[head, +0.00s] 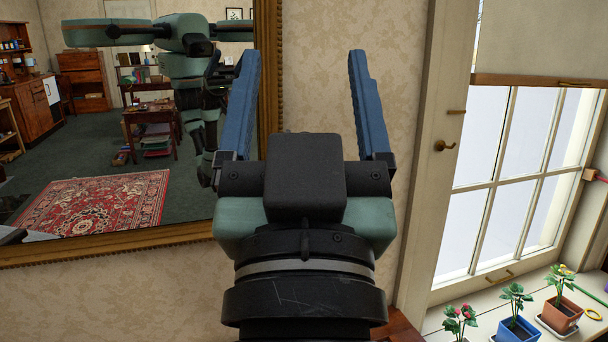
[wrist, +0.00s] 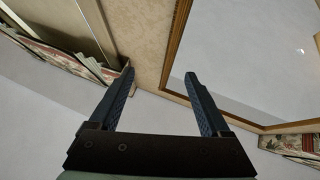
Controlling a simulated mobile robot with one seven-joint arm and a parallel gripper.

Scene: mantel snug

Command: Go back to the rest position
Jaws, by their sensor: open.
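My gripper (head: 305,100) is raised in the middle of the head view, with its two blue fingers spread wide and pointing up. Nothing is between the fingers. Behind it are the patterned wall and the right edge of a gilt-framed mirror (head: 268,100). In the wrist view my gripper (wrist: 158,85) also shows open and empty, against the pale ceiling and a strip of wall. The mirror frame (wrist: 176,60) shows at the upper right there.
A window (head: 510,180) with a half-lowered blind (head: 540,40) is at the right. Potted plants stand on its sill, one in a blue pot (head: 517,332) and one in a terracotta pot (head: 561,314). The mirror reflects a room with a red rug.

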